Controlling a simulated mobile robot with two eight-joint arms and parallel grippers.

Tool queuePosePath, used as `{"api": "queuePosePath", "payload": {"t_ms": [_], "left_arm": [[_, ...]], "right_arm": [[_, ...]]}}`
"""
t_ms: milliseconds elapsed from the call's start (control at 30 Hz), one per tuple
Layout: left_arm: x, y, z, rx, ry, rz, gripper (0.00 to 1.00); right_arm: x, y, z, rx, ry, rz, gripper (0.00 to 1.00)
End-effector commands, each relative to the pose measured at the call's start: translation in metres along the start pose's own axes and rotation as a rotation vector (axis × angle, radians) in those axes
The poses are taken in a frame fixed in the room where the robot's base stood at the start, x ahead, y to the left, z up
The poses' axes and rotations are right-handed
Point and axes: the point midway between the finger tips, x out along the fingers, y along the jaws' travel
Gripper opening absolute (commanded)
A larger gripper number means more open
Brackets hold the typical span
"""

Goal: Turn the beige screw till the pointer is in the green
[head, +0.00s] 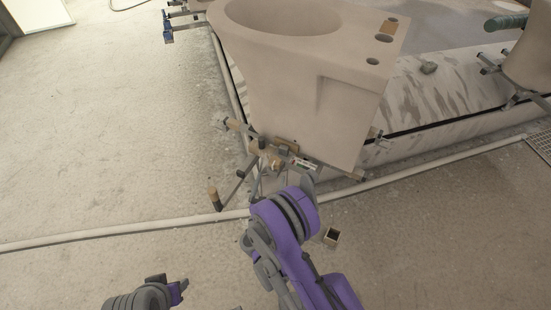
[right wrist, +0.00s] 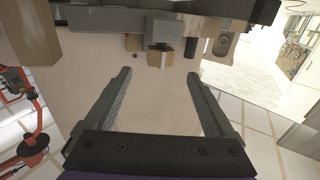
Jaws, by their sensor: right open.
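A small beige block-like screw head (right wrist: 160,57) shows in the right wrist view under a dark grey holder. It is too small to make out surely in the head view. My right gripper (right wrist: 159,76) is open and empty, its fingertips left and right of the screw head's line and apart from it. In the head view my right gripper (head: 264,184) is partly hidden by my purple wrist, just in front of the clamp assembly. A small gauge (head: 303,164) with a pale face sits there; its pointer cannot be read.
A large beige ceramic piece (head: 300,100) stands behind the clamp bars. A bent handle with a brown knob (head: 214,199) sticks out left of my right gripper. A pipe (head: 120,233) runs along the floor. A small square box (head: 332,236) lies right of my arm. The left floor is clear.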

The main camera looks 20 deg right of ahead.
Motion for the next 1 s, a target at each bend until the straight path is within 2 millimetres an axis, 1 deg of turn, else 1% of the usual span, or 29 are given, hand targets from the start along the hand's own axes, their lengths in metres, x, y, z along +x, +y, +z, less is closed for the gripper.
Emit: {"api": "queuePosePath", "payload": {"t_ms": [33, 67, 100, 200, 300, 433, 600, 867, 900, 967, 1000], "left_arm": [[-0.017, 0.0, -0.005, 0.0, 0.006, 0.0, 0.47], [-0.021, 0.0, -0.007, 0.0, 0.008, 0.0, 0.47], [-0.017, 0.0, -0.005, 0.0, 0.006, 0.0, 0.47], [-0.016, 0.0, -0.005, 0.0, 0.006, 0.0, 0.47], [-0.015, 0.0, -0.004, 0.0, 0.005, 0.0, 0.47], [-0.015, 0.0, -0.004, 0.0, 0.005, 0.0, 0.47], [-0.015, 0.0, -0.004, 0.0, 0.005, 0.0, 0.47], [-0.015, 0.0, -0.004, 0.0, 0.005, 0.0, 0.47], [-0.015, 0.0, -0.004, 0.0, 0.005, 0.0, 0.47], [-0.015, 0.0, -0.004, 0.0, 0.005, 0.0, 0.47], [-0.015, 0.0, -0.004, 0.0, 0.005, 0.0, 0.47]], "right_arm": [[0.005, 0.001, -0.008, 0.001, 0.003, 0.002, 0.89], [0.009, 0.002, -0.008, 0.001, 0.004, 0.002, 0.89], [0.02, 0.002, -0.004, 0.0, 0.002, 0.004, 0.89], [0.041, 0.002, -0.001, -0.001, 0.001, 0.003, 0.89], [0.059, 0.001, 0.0, 0.001, 0.001, 0.002, 0.89], [0.076, 0.001, 0.0, 0.0, 0.001, 0.001, 0.89], [0.086, 0.001, -0.001, 0.0, 0.001, 0.0, 0.89], [0.087, 0.001, -0.001, 0.0, 0.001, -0.001, 0.89], [0.087, 0.001, -0.001, 0.001, 0.001, -0.001, 0.85], [0.087, 0.0, -0.001, 0.001, 0.001, -0.001, 0.74], [0.087, 0.0, -0.001, 0.001, 0.001, -0.001, 0.67]]}}
